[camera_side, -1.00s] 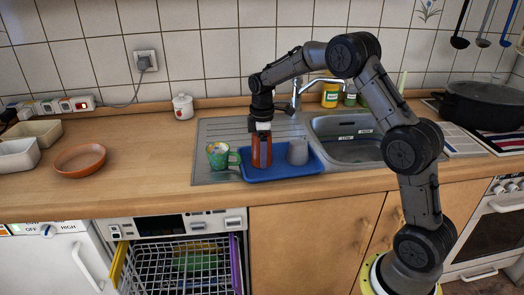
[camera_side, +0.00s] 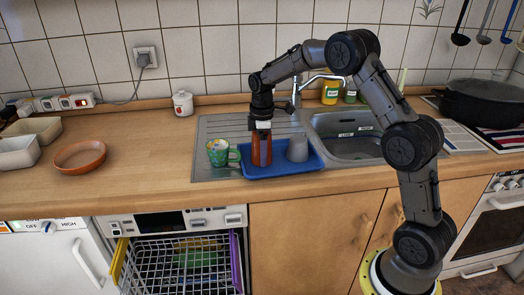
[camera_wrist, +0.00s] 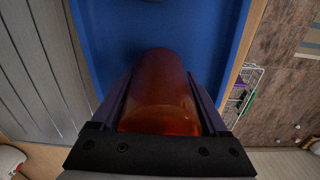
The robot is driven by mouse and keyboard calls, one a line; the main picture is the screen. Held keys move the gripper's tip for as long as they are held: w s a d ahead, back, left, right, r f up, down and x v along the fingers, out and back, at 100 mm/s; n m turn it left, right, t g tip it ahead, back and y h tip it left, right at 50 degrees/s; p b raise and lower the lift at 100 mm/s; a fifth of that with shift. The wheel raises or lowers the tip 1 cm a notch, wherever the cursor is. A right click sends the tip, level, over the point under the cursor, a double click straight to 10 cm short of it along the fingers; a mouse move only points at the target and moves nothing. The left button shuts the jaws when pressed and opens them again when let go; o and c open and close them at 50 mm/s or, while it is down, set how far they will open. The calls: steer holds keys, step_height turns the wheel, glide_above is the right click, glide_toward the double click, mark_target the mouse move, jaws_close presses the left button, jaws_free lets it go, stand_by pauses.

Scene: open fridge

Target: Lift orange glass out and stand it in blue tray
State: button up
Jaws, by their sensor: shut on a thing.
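The orange glass (camera_side: 262,152) is upright at the left part of the blue tray (camera_side: 285,173), on the sink's drainboard. I cannot tell for sure whether its base touches the tray floor. My gripper (camera_side: 261,132) points straight down and is shut on the upper part of the glass. In the wrist view the orange glass (camera_wrist: 160,95) lies between the two fingers of my gripper (camera_wrist: 160,110), with the blue tray (camera_wrist: 110,30) behind it.
A green patterned mug (camera_side: 218,153) stands just left of the tray. The tap (camera_side: 312,83) and sink basin (camera_side: 345,145) are behind and right. An open dishwasher rack (camera_side: 185,265) is below.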

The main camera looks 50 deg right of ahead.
steer(key=shift+f, duration=0.3)
stand_by(0.4)
steer(key=o, duration=1.5)
steer(key=shift+r, duration=3.5)
